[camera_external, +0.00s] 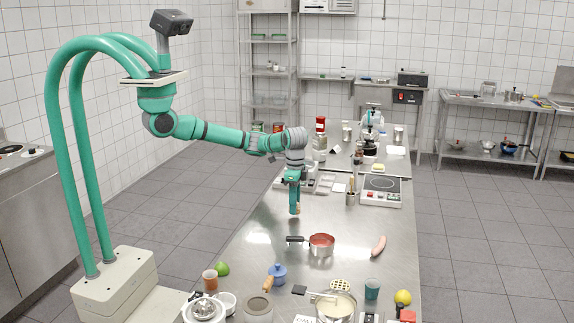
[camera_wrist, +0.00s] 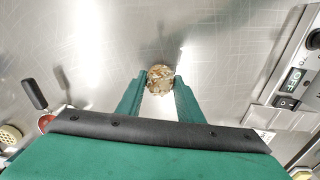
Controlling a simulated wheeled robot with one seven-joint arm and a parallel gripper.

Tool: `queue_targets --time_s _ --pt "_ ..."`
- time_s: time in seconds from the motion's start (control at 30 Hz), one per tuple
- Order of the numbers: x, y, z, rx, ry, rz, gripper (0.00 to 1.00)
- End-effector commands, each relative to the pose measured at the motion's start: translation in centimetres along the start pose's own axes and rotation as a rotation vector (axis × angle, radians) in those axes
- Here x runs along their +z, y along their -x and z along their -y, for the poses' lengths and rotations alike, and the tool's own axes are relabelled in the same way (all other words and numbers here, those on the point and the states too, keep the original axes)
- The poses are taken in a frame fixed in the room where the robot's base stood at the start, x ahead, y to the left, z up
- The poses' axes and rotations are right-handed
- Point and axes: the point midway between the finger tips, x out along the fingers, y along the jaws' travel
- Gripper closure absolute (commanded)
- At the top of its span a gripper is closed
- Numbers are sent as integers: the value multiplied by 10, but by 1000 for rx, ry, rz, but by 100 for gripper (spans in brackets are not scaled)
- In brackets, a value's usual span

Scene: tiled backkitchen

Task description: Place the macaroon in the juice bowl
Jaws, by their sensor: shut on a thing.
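The macaroon (camera_wrist: 160,78) is a round, tan, crumbly-looking piece held between my gripper's fingertips (camera_wrist: 159,82) in the wrist view. In the external view my gripper (camera_external: 295,211) points down above the steel table, with a small tan edge of the macaroon showing at its tip. The gap below it is hard to judge. A metal dish with a domed, juicer-like centre (camera_external: 203,308) stands at the near left end of the table, far from my gripper. It may be the juice bowl; I cannot tell for sure.
A red saucepan (camera_external: 321,246) with a dark handle stands on the steel table (camera_external: 352,268) in front of my gripper. A sausage-like item (camera_external: 379,244) lies to its right. A lime, blue pot and cream-filled pot (camera_external: 338,306) crowd the near end.

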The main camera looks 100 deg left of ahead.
Motion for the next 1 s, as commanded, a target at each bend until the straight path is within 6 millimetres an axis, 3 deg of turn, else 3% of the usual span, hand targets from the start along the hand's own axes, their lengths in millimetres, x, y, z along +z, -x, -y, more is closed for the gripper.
queue_targets --time_s 0.33,0.7,0.9,1.0 --pt "2 7 -4 2 10 -2 91" --pt "37 90 -50 5 159 -8 91" --pt "54 112 -63 -2 213 -1 91" --pt "48 111 -66 -2 223 2 91"
